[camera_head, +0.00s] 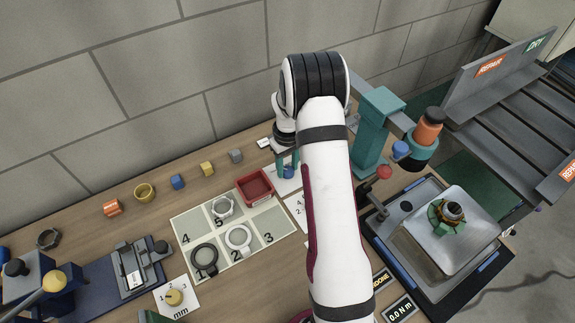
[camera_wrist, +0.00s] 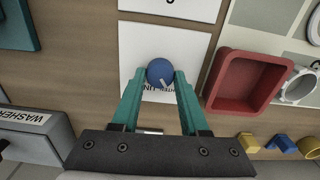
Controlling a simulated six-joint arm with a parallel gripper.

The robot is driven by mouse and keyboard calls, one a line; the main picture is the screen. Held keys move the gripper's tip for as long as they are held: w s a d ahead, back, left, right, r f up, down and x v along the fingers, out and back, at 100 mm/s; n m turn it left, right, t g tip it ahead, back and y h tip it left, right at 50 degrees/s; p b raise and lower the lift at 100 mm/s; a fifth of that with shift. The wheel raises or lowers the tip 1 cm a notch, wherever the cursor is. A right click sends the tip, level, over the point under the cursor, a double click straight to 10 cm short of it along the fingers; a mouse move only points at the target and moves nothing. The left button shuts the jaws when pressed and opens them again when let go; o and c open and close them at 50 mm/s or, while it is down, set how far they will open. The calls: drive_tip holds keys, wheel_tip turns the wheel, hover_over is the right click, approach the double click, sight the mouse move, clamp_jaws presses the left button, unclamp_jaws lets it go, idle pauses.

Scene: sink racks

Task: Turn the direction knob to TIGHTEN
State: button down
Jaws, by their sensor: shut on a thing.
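The direction knob (camera_wrist: 160,72) is a round blue knob with a white pointer line, on a white label plate (camera_wrist: 135,50). In the wrist view the pointer slants toward the lower right. Printed words on the plate are partly hidden by the knob and fingers, and I cannot read them fully. My gripper (camera_wrist: 160,82) has its two teal fingers closed on the sides of the knob. In the head view the knob (camera_head: 288,172) shows small between the fingers, beside my arm.
A red tray (camera_head: 256,187) stands close beside the knob. A numbered mat (camera_head: 190,228) with rings lies in front. Small blocks line the back of the table. A teal press column (camera_head: 372,140) and a metal plate (camera_head: 425,245) stand to the right.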

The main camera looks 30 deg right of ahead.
sight(287, 170)
drive_tip(key=shift+c, duration=2.1)
unclamp_jaws()
drive_tip(key=shift+r, duration=0.1)
wheel_tip(287, 170, up, 16)
drive_tip(key=shift+f, duration=0.2)
